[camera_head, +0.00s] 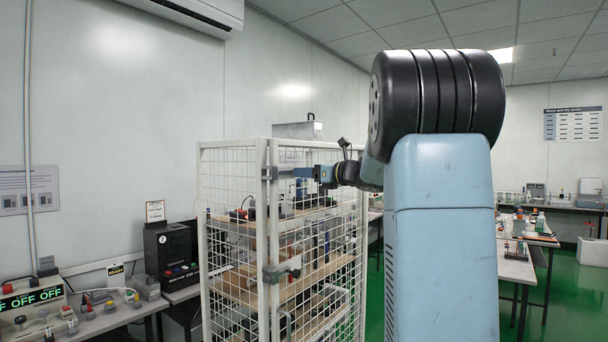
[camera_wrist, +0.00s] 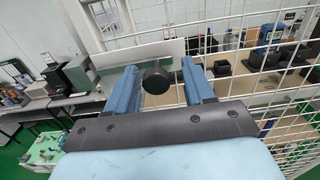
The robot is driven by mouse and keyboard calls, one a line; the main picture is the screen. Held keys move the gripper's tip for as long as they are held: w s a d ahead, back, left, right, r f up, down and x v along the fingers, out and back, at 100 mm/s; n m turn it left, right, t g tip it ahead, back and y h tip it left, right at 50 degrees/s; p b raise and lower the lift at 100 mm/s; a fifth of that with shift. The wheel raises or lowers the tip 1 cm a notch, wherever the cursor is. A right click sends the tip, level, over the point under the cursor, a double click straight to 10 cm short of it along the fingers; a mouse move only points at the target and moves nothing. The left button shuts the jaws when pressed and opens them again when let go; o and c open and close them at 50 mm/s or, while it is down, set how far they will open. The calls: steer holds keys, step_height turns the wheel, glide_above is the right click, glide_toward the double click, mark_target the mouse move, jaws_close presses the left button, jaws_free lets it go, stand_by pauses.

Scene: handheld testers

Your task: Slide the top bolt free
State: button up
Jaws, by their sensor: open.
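The top bolt (camera_head: 268,173) is a grey fitting high on the front corner post of a white wire-mesh cage (camera_head: 203,240). A lower bolt (camera_head: 280,272) with a dark knob sits further down the same post. My gripper (camera_head: 296,172) is at the height of the top bolt, coming from the right. In the wrist view my gripper (camera_wrist: 160,76) is open, with one blue finger on each side of a round black knob (camera_wrist: 156,80). Gaps show between the knob and both fingers. The bolt's rod cannot be made out.
Inside the cage, shelves (camera_head: 235,290) hold several testers and small instruments. A metal box (camera_head: 298,130) stands on top of the cage. A bench with a black instrument (camera_head: 170,252) is on the left. Open green floor (camera_head: 570,300) lies to the right.

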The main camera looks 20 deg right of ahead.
steer(key=v, duration=1.3)
steer(key=shift+s+d, duration=0.25)
steer(key=shift+s, duration=0.05)
steer(key=s+a+f+n+g, duration=0.4)
steer(key=s+a+f+n, duration=0.25)
steer(key=a, duration=0.35)
steer(key=s+a+f+n+g, duration=0.45)
steer(key=a+n, duration=0.25)
steer(key=a, duration=0.2)
steer(key=s+a+f+n+g+h, duration=0.1)
steer(key=s+a+f+n+h, duration=0.2)
steer(key=s+f+n+h, duration=0.5)
steer(key=s+f+n, duration=0.3)
steer(key=s+n, duration=0.5)
steer(key=shift+f+n+g+h, duration=0.15)
steer(key=shift+n+g+h, duration=0.2)
steer(key=shift+h, duration=0.05)
